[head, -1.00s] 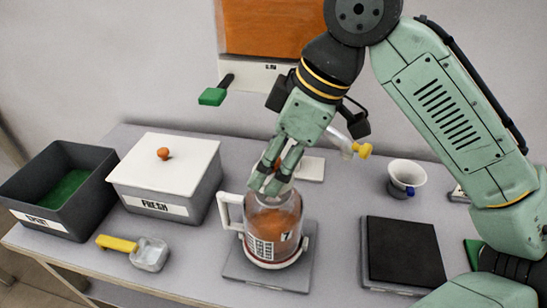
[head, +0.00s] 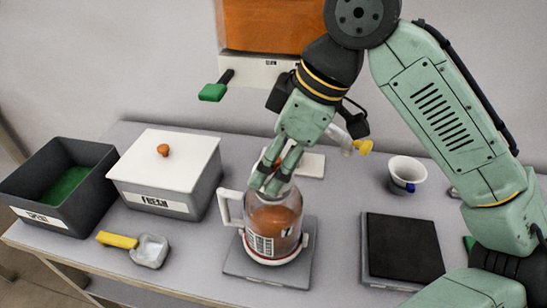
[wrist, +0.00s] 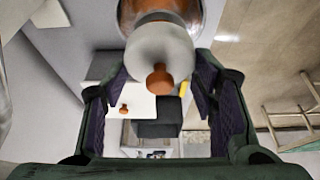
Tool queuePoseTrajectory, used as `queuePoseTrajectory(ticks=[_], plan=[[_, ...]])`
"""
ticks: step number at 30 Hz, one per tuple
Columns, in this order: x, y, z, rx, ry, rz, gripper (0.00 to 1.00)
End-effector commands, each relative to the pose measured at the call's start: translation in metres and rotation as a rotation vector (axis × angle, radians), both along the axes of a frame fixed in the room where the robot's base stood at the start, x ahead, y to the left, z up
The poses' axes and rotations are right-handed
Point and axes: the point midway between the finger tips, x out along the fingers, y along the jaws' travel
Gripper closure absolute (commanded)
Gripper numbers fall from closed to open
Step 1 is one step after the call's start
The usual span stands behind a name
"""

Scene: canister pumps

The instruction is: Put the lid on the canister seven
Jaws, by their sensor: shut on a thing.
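Canister seven (head: 274,232) is a clear jug with a white handle, a printed label and orange contents. It stands upright on a grey square plate (head: 243,262). My gripper (head: 271,186) points down at the canister's mouth. It is shut on the pale round lid (wrist: 160,48), with one finger on each side of it. The lid's orange knob (wrist: 158,80) faces back between the fingers in the wrist view. The canister (wrist: 160,8) shows just beyond the lid there. In the head view the fingers hide most of the lid, so I cannot tell whether it touches the rim.
A white-lidded box marked FRESH (head: 180,205) and an open dark bin (head: 100,196) stand left. A yellow-handled scoop (head: 150,250) lies in front. A black-topped pad (head: 403,248) and a white cup (head: 407,170) are at right. A green-handled lever (head: 214,91) juts from the wall.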

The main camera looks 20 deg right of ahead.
Motion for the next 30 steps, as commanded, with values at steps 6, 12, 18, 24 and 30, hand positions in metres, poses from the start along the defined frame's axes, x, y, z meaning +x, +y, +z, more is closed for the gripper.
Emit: queuePoseTrajectory(ticks=[6,12,18,24,30], plan=[[0.0,0.0,-0.001,0.0,0.0,0.0,0.64],[0.0,0.0,-0.006,0.001,0.0,0.001,0.64],[0.0,0.0,-0.011,0.002,-0.001,0.0,0.64],[0.0,0.0,-0.015,0.0,-0.001,0.0,0.64],[0.0,0.0,-0.016,0.0,-0.001,0.0,0.64]])
